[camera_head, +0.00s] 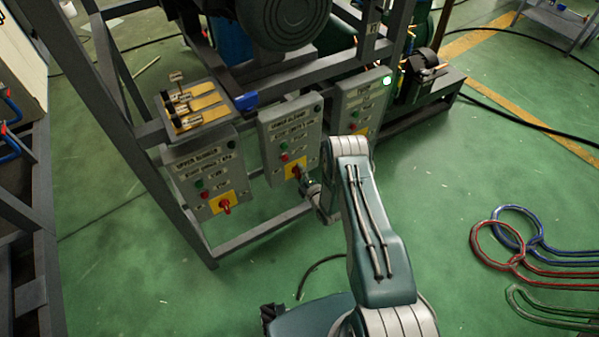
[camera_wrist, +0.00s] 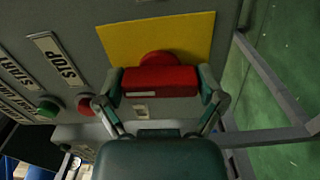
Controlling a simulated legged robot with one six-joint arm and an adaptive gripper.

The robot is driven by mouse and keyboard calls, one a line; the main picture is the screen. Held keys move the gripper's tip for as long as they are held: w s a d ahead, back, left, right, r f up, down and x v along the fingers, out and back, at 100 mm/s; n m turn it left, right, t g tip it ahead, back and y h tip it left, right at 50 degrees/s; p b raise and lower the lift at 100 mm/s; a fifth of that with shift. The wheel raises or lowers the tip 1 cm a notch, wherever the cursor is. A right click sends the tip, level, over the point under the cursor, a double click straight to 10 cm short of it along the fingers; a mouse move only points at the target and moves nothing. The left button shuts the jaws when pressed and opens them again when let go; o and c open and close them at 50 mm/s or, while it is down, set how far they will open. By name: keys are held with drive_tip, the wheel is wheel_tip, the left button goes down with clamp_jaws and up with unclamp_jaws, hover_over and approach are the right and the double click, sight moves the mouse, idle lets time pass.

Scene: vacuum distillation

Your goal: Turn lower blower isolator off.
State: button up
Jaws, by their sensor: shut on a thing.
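The middle grey control box (camera_head: 283,128) has a yellow plate (camera_head: 297,165) with a red isolator handle at its lower end; its top label is too small to read surely. My gripper (camera_head: 310,189) is at that plate, its fingers mostly hidden by my arm. In the wrist view, the red isolator handle (camera_wrist: 160,79) lies crosswise over the yellow plate (camera_wrist: 125,35). My gripper (camera_wrist: 162,84) is shut on the handle, with a finger at each end.
The left box, labelled upper blower (camera_head: 200,168), has its own red isolator (camera_head: 224,205). A third box (camera_head: 360,98) with a lit green lamp stands to the right. Grey frame bars surround the boxes. Coiled hoses (camera_head: 520,245) lie at the right; nearby green floor is open.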

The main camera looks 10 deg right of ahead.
drive_tip(key=shift+s+a+f+n, duration=0.15)
drive_tip(key=shift+a+f+n, duration=0.1)
drive_tip(key=shift+n, duration=0.25)
drive_tip(key=o, duration=0.8)
drive_tip(key=shift+d, duration=0.1)
drive_tip(key=v, duration=1.1)
drive_tip(key=shift+s+d+r, duration=0.1)
drive_tip(key=shift+s, duration=0.25)
drive_tip(key=shift+s, duration=0.1)
